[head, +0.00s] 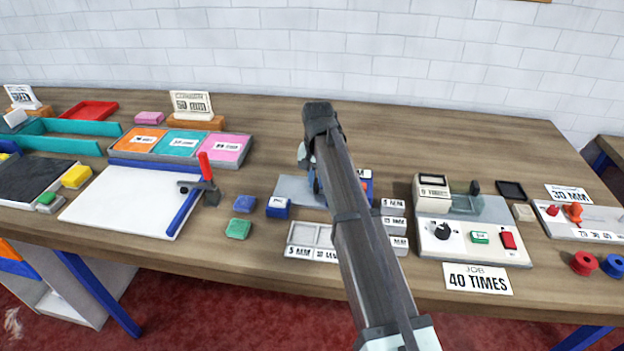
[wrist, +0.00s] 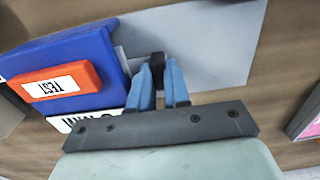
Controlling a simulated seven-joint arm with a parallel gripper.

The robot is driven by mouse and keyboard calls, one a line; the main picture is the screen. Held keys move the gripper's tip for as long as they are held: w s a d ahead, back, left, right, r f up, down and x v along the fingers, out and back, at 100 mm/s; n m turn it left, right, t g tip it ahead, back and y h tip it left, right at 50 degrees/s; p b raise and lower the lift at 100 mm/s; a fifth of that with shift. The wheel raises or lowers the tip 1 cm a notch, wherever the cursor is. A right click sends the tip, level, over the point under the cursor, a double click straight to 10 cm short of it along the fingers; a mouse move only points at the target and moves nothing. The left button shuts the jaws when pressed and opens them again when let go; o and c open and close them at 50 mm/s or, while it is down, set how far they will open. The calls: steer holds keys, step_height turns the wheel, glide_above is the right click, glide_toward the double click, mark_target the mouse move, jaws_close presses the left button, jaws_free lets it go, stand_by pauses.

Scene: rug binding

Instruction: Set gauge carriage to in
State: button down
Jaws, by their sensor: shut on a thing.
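In the wrist view my gripper (wrist: 163,88) has its blue fingers closed on a small dark knob (wrist: 157,60) over a grey plate (wrist: 215,45). The knob appears to be the grip of the gauge carriage; the fingers hide its lower part. A blue housing (wrist: 65,60) with an orange-red TEST button (wrist: 58,83) stands beside the fingers. In the head view the grey plate (head: 293,187) shows left of my arm, with a blue block (head: 278,208) at its front left corner. My arm hides most of this gauge, so I cannot read the carriage's position.
A tray with MM labels (head: 300,252) lies in front of the gauge. Loose blue (head: 244,204) and green (head: 238,229) blocks sit to its left. A white machine with a dial (head: 455,245) stands to the right. Bare wood lies behind the gauge.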

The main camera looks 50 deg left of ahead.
steer(key=c, duration=1.1)
jaws_free()
steer(key=shift+w+d, duration=0.2)
